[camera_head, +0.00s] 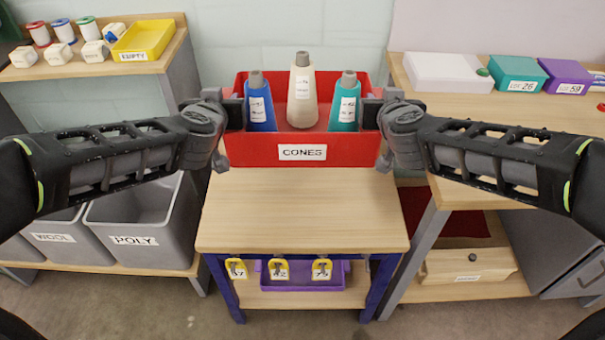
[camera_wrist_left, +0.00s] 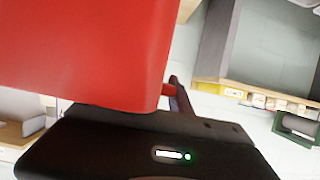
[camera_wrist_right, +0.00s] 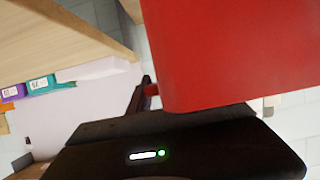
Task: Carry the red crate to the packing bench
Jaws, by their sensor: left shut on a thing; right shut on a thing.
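The red crate (camera_head: 255,151), labelled CONES, is in the middle of the head view, level, at the back of a small wooden-topped table. I cannot tell whether it touches the top. It holds a blue cone (camera_head: 259,105), a cream cone (camera_head: 302,98) and a teal cone (camera_head: 344,106), all upright. My left gripper (camera_head: 236,112) is shut on its left side and my right gripper (camera_head: 371,112) on its right side. The crate's red wall also shows in the left wrist view (camera_wrist_left: 90,50) and the right wrist view (camera_wrist_right: 235,50). No bench is labelled as the packing bench.
The small table's front top (camera_head: 302,215) is bare, with yellow tags (camera_head: 278,270) below. A wooden bench (camera_head: 470,105) at the right bears white, teal and purple boxes. Grey bins (camera_head: 140,225) stand at the left, under a shelf with spools and a yellow tray (camera_head: 144,40).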

